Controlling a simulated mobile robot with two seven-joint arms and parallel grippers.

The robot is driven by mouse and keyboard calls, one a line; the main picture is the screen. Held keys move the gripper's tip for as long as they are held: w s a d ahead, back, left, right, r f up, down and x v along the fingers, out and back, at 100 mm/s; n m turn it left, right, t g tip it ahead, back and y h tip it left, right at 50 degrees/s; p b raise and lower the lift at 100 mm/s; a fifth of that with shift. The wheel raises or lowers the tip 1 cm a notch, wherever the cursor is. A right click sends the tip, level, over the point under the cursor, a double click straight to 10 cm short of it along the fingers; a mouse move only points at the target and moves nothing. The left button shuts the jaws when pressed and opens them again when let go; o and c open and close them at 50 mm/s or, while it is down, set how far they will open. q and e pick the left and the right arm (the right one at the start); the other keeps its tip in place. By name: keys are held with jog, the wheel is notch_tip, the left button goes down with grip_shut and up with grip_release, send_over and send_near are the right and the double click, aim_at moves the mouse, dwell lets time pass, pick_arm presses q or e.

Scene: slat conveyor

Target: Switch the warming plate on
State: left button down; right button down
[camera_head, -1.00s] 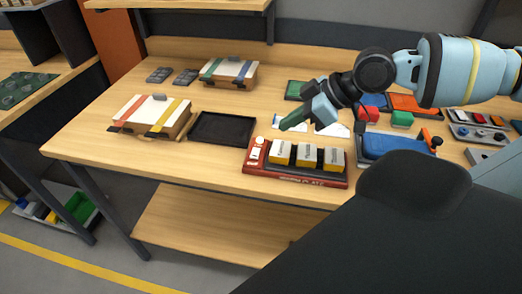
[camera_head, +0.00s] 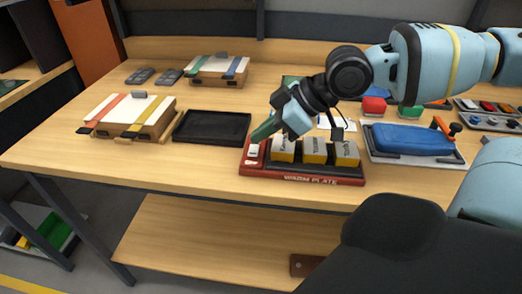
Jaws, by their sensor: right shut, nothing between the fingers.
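The warming plate (camera_head: 300,179) is a red base with a dark top, lettered along its front edge, near the front of the bench. My right gripper (camera_head: 256,138) is shut and empty. Its green fingertips point down and left, just above or at the switch in the picture; I cannot tell whether they touch it. My left gripper is out of view.
A black tray (camera_head: 212,127) lies left of the plate. A strapped wooden box (camera_head: 130,116) stands further left, another (camera_head: 217,70) behind. A blue block in a clamp fixture (camera_head: 411,139) is right of the plate. Bare bench shows in front of the tray.

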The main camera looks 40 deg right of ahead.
aim_at(252, 155)
notch_tip(252, 155, down, 3)
jog(key=shift+f, duration=0.3)
jog(key=shift+s+f+b, duration=0.1)
jog(key=shift+f+b, duration=0.2)
jog(key=shift+r, duration=0.1)
jog(key=shift+d, duration=0.1)
